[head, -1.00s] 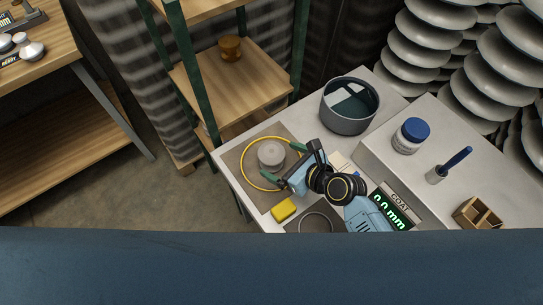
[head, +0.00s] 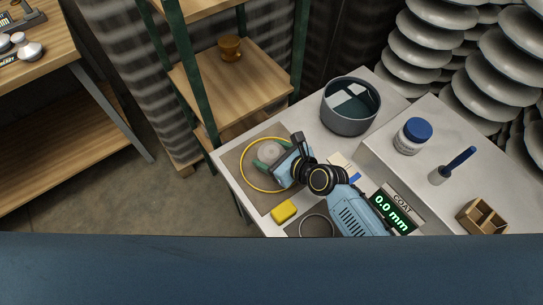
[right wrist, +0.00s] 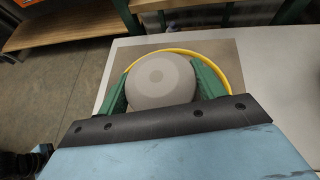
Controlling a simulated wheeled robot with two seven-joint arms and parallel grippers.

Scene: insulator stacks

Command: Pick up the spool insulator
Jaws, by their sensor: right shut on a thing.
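The spool insulator, a pale grey round piece seen from above, (head: 269,149) stands on a grey-brown mat (head: 236,160) inside a yellow ring (head: 243,172). In the right wrist view the spool insulator (right wrist: 160,80) shows its round top with concentric rings, between two green fingers. My right gripper (head: 273,156) is shut on it, one finger on each side. The gripper and its black wrist cover part of it in the head view. Its underside is hidden, so I cannot tell whether it is clear of the mat. My left gripper is not in view.
A yellow block (head: 284,211) lies near the mat's front corner. A dark round bin (head: 348,120) stands behind. A blue-lidded jar (head: 408,146), a blue-handled brush (head: 452,168) and a wooden box (head: 481,217) are on the right. A brown piece (head: 230,49) stands on the shelf.

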